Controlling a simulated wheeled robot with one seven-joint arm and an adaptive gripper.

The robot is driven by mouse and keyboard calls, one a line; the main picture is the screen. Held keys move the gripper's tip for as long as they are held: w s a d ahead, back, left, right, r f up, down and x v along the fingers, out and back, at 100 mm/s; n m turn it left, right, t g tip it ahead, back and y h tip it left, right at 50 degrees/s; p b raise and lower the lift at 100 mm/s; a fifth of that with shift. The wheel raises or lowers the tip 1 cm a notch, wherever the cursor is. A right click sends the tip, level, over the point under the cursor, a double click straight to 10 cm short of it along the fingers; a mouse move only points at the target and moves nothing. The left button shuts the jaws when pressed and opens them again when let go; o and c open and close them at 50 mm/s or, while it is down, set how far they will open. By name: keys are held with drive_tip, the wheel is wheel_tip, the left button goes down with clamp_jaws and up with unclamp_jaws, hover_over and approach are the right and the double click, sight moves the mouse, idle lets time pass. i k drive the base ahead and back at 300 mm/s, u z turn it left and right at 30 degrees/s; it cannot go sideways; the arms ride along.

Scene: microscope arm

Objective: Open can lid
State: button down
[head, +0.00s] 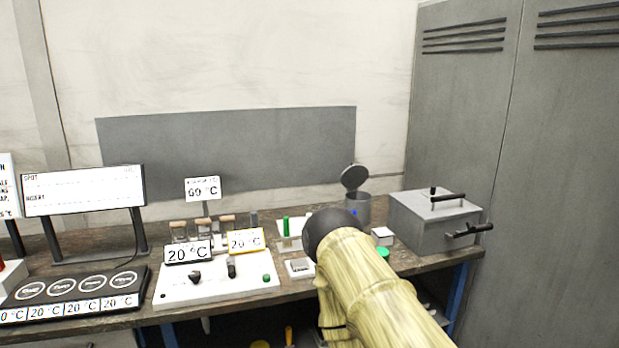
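A grey metal can (364,208) stands toward the back of the bench, right of the middle in the head view. Its round lid (354,177) is raised and tilted up above the rim, so the can looks open. The front and lower part of the can are partly hidden by my arm. My pale yellow arm with a dark rounded joint rises from the lower right and reaches over the bench in front of the can. My gripper cannot be made out; the arm appears to hide it.
A grey box (425,222) with dark handles stands right of the can. A white control panel (220,289) with temperature displays is left of my arm. A small white scale (300,268), a green item (383,253) and a white box (382,236) are close to the arm.

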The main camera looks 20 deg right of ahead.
sight(355, 176)
drive_tip(key=u, duration=0.4)
drive_tip(key=i, duration=1.15)
drive_tip(key=z, duration=0.9)
